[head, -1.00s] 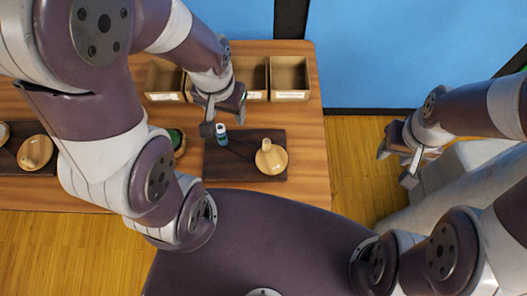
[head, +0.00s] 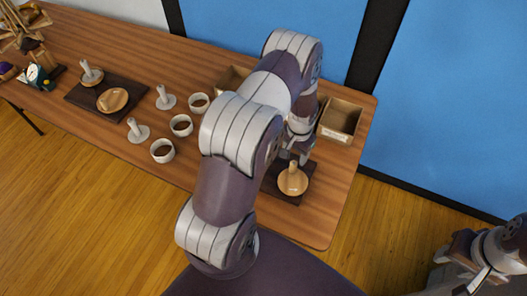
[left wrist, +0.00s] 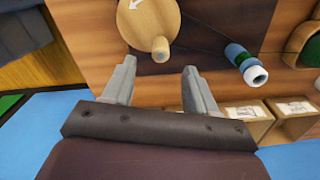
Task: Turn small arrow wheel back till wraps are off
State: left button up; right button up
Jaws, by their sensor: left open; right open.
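A small round wooden wheel (head: 293,183) with an upright peg lies on a dark board (head: 316,172) near the table's right end. In the left wrist view the wheel (left wrist: 142,16) shows a white arrow and its peg (left wrist: 160,49). A short post with blue and green bands and a white end (left wrist: 246,66) stands beside it; my arm hides it in the head view. My left gripper (head: 296,156) is open and empty. In the left wrist view its fingers (left wrist: 158,74) are on either side of the peg's line, apart from it. My right gripper (head: 468,262) is open, away from the table.
Open wooden boxes (head: 341,121) stand along the back edge. Further left are white cups (head: 163,151), pale posts (head: 137,131) and a second dark board (head: 78,97) with another wooden wheel (head: 113,99). The front strip of table is clear.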

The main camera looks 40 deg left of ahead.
aim_at(295, 164)
pick_arm(q)
jog(key=f, duration=0.1)
jog(key=f+b, duration=0.1)
jog(key=shift+w+a+f, duration=0.15)
jog(key=shift+a+f, duration=0.15)
jog(key=shift+a, duration=0.05)
jog(key=f+b, duration=0.1)
jog(key=b, duration=0.1)
jog(key=d+f+b, duration=0.1)
jog(key=f, duration=0.1)
jog(key=shift+f+b, duration=0.3)
jog(key=shift+b, duration=0.1)
jog(key=shift+a+f+b, duration=0.2)
jog(key=shift+f+b, duration=0.55)
jog(key=shift+f, duration=0.3)
jog(key=shift+a+f, duration=0.1)
jog(key=shift+f, duration=0.1)
jog(key=shift+r, duration=0.15)
pick_arm(e)
notch_tip(295, 164, down, 7)
jog(key=shift+r, duration=0.1)
pick_arm(q)
jog(key=c, duration=0.9)
pick_arm(e)
jog(key=shift+a, duration=0.1)
